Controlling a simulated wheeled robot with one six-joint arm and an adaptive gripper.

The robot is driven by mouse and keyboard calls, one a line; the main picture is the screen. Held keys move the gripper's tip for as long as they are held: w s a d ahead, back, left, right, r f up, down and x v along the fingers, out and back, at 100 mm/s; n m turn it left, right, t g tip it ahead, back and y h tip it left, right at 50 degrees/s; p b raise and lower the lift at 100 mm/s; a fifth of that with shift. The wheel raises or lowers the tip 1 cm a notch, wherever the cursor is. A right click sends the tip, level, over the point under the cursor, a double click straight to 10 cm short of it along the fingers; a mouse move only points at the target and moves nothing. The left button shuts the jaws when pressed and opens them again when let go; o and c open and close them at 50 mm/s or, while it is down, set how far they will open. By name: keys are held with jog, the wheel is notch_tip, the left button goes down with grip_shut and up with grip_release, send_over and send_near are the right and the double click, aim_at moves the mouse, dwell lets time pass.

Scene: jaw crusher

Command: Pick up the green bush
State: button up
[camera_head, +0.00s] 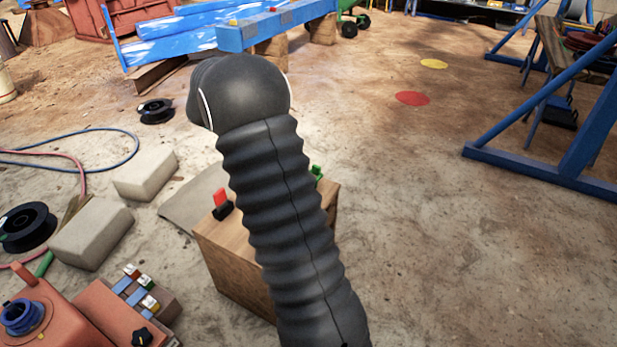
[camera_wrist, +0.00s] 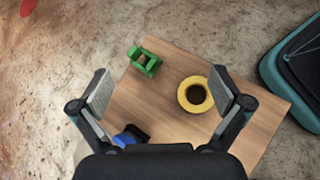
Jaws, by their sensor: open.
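The green bush (camera_wrist: 145,61) is a small bright green part near the far left edge of a wooden box top (camera_wrist: 172,125) in the wrist view. A bit of green (camera_head: 317,172) shows at the right edge of the wooden box (camera_head: 236,268) in the head view, mostly behind my arm. My gripper (camera_wrist: 166,91) is open and empty above the box. The green bush appears beyond the line between its fingertips, apart from both. In the head view my arm hides the gripper.
A yellow ring (camera_wrist: 195,95) with a dark centre lies by the right finger. A blue part (camera_wrist: 130,135) lies near the left finger. A red-and-black part (camera_head: 222,204) shows on the box. Concrete blocks (camera_head: 92,232) lie to the left. Floor to the right is clear, up to a blue frame (camera_head: 540,174).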

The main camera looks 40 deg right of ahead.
jog(key=w+d+f+n, duration=0.1)
jog(key=d+f, duration=0.1)
jog(key=f, duration=0.3)
jog(key=w+d+f+g+h, duration=0.1)
jog(key=w+d+f, duration=0.1)
jog(key=f, duration=0.4)
jog(key=w+d+f+n+g+h+b, duration=0.1)
jog(key=d+f, duration=0.1)
jog(key=f, duration=0.3)
jog(key=shift+w+f+n, duration=0.3)
jog(key=shift+s+d, duration=0.25)
jog(key=shift+d, duration=0.25)
jog(key=shift+x, duration=3.1)
jog(key=shift+r, duration=0.1)
jog(key=c, duration=1.1)
